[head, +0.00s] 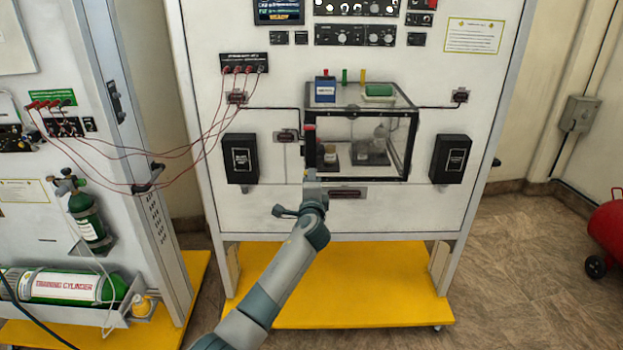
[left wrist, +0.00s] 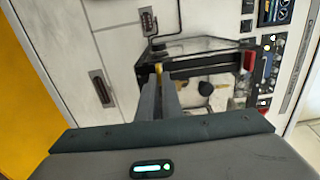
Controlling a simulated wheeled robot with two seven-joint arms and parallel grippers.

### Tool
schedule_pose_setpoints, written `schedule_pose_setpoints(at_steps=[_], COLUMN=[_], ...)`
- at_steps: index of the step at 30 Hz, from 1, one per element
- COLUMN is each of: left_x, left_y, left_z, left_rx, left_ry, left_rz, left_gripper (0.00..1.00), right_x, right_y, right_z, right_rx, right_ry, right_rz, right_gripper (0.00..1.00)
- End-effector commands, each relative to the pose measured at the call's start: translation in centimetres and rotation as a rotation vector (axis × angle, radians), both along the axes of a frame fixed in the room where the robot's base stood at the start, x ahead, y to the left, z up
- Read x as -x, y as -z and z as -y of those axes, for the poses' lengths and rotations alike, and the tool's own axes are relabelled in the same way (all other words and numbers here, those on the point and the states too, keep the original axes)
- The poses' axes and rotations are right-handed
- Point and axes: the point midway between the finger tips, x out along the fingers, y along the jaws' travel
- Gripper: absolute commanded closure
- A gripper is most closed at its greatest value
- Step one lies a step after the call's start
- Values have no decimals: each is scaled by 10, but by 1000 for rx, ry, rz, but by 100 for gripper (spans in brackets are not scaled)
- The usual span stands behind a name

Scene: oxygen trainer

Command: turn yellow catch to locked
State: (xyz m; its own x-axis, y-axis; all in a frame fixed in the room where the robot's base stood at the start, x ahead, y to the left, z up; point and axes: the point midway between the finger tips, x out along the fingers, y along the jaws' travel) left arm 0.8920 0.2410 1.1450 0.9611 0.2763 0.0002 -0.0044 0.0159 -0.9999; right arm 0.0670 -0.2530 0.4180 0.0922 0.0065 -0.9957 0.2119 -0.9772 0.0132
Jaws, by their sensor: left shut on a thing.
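The clear black-framed box (head: 410,150) is mounted on the white panel, and its frame also shows in the left wrist view (left wrist: 215,43). My left gripper (head: 310,165) is at the box's lower left front edge. In the left wrist view its two fingers (left wrist: 160,76) are closed around a small yellow piece, which looks like the yellow catch (left wrist: 159,69). In the head view the gripper hides this piece. How far the catch is turned cannot be told. My right gripper is not in view.
A red piece (head: 309,128) sits higher on the box's left edge. Black boxes flank it at left (head: 240,158) and right (head: 451,159). Red cables (head: 195,150) hang to the left. A handle slot (head: 348,192) lies below the box. A yellow base (head: 340,290) stands underneath.

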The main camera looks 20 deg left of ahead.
Motion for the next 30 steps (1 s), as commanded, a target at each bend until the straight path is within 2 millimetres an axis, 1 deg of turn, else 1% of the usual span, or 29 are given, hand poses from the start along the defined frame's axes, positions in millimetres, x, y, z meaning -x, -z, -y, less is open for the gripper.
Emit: schedule_pose_setpoints(at_steps=[5,6,8,20,26,30], left_x=[0,0,0,1,11,25], left_y=[-1,-1,-1,0,1,2], left_z=[0,0,0,0,3,7], left_rx=[-1,-1,-1,1,3,2], left_ry=[0,0,0,0,0,0], left_rz=[2,2,2,1,2,2], left_gripper=[100,90,76,76,76,76], right_x=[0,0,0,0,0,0], right_y=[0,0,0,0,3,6], right_z=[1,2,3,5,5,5], right_rx=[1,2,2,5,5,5], right_ry=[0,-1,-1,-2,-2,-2], right_rz=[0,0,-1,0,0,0], right_gripper=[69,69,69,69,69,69])
